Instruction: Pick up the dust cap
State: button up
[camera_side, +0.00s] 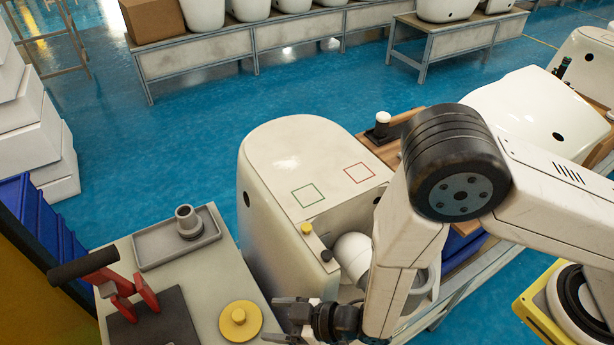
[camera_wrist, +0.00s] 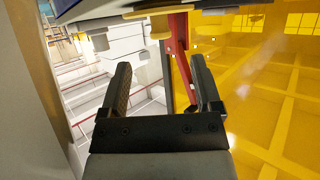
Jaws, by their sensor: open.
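A round yellow cap with a raised centre knob (camera_side: 240,321) lies on the grey worktable at the lower left of the side view; I take it to be the dust cap. My gripper (camera_side: 275,320) is just to the right of it in that view, at the bottom of the picture. In the wrist view the two black fingers of my gripper (camera_wrist: 162,82) stand wide apart with nothing held between them. A yellowish piece (camera_wrist: 160,25) shows beyond the fingertips at the top; I cannot tell whether it is the cap.
A grey tray (camera_side: 150,248) with a grey fitting (camera_side: 187,222) is behind the cap. A red clamp (camera_side: 120,290) stands on a dark plate to its left. Blue bins (camera_side: 40,225) line the left.

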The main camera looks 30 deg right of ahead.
aim_at(245, 317)
jog(key=shift+w+a+f, duration=0.2)
jog(key=shift+w+a, duration=0.15)
jog(key=shift+a, duration=0.05)
jog(key=shift+w+a, duration=0.1)
jog(key=shift+x, duration=2.75)
grip_shut()
